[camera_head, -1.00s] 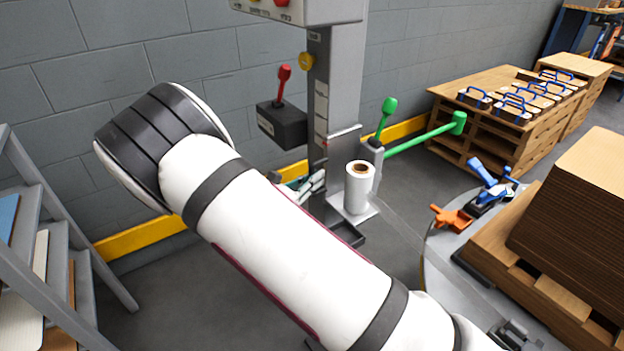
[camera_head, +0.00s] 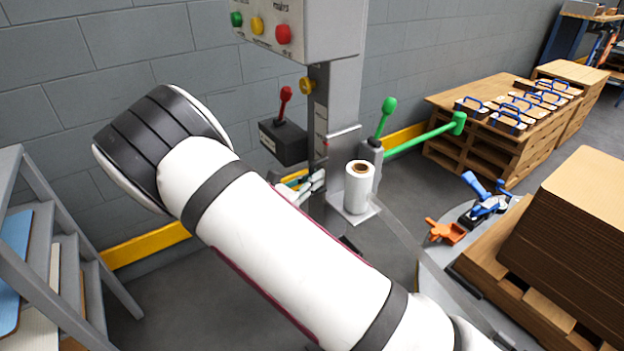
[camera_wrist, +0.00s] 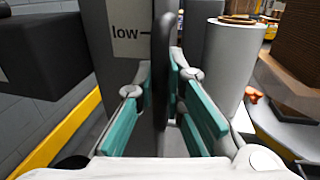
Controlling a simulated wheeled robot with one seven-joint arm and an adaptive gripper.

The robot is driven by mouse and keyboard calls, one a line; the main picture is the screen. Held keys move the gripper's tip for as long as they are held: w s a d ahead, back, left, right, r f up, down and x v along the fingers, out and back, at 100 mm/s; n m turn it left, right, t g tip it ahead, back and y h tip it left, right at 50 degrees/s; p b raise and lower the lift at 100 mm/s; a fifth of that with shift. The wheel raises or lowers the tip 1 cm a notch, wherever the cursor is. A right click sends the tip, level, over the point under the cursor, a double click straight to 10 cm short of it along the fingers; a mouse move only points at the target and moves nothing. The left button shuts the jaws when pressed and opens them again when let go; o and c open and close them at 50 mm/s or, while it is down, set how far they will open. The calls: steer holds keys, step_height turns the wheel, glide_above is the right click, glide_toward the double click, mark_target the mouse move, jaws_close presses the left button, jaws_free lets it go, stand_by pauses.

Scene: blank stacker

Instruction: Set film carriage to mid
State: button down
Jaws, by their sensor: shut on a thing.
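The film carriage stands at the grey mast (camera_head: 318,130), with a white film roll (camera_head: 359,190) upright on its thin plate (camera_head: 356,216). My gripper (camera_head: 312,183) is mostly hidden behind my forearm in the head view. In the wrist view its teal fingers (camera_wrist: 168,85) are shut on a thin dark upright handle (camera_wrist: 163,60) of the carriage. A "low" label (camera_wrist: 125,32) is on the mast just left of the handle. The roll also shows in the wrist view (camera_wrist: 222,65). Other mast labels are too small to read.
A dark box with a red lever (camera_head: 284,140) is left of the mast. A grey rack (camera_head: 60,240) stands left; stacked cardboard (camera_head: 570,225) stands right.

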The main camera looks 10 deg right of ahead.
steer(key=c, duration=1.7)
jaws_free()
steer(key=shift+o, duration=0.2)
steer(key=v, duration=1.2)
